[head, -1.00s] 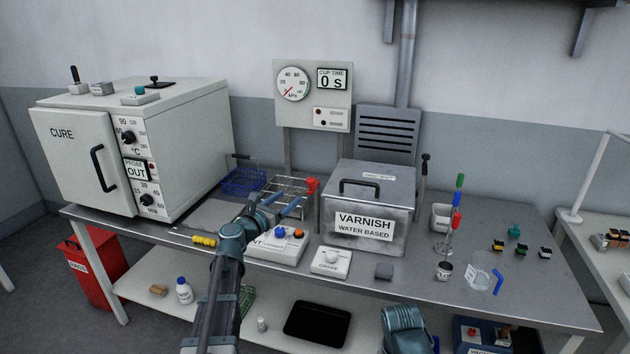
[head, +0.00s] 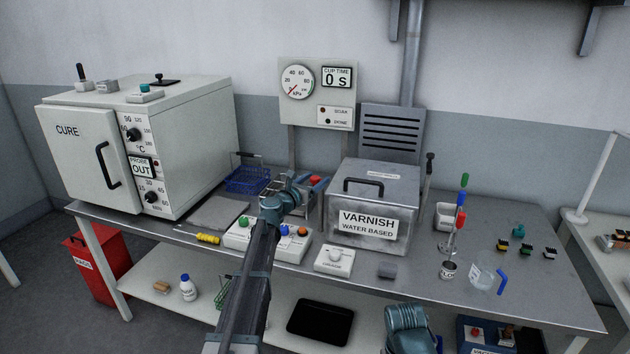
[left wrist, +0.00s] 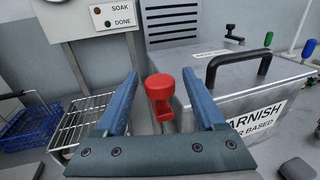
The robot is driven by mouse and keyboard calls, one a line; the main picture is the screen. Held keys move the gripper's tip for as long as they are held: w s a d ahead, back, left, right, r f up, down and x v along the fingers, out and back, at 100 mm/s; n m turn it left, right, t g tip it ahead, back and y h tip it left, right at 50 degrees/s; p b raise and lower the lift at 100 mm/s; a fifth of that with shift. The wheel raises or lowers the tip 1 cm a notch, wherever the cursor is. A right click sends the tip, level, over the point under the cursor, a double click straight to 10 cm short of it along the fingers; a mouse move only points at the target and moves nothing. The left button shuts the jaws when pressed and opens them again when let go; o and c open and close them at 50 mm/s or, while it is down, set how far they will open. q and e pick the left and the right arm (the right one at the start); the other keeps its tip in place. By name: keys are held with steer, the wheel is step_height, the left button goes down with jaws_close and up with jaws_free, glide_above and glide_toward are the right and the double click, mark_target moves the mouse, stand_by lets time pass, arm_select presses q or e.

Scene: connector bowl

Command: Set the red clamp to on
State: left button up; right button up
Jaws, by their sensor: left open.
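The red clamp (left wrist: 160,92) is a red knob-like piece with a thick stem, standing upright beside the varnish tank. In the left wrist view it is between the two open blue fingers of my left gripper (left wrist: 160,100), with gaps on both sides. In the head view the red clamp (head: 315,180) is partly hidden by my left gripper (head: 312,188). No grip on it shows. Of my right arm only a teal part shows at the bottom edge of the head view; its fingers are not visible.
The metal varnish tank (head: 349,231) with a black handle is close on the right. A wire rack (left wrist: 77,128) and a blue basket (head: 247,180) are on the left. A button box (head: 237,233) and a white dial box (head: 334,260) are in front.

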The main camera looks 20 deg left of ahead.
arm_select(q)
steer(key=shift+c, duration=0.3)
jaws_close()
stand_by(1.2)
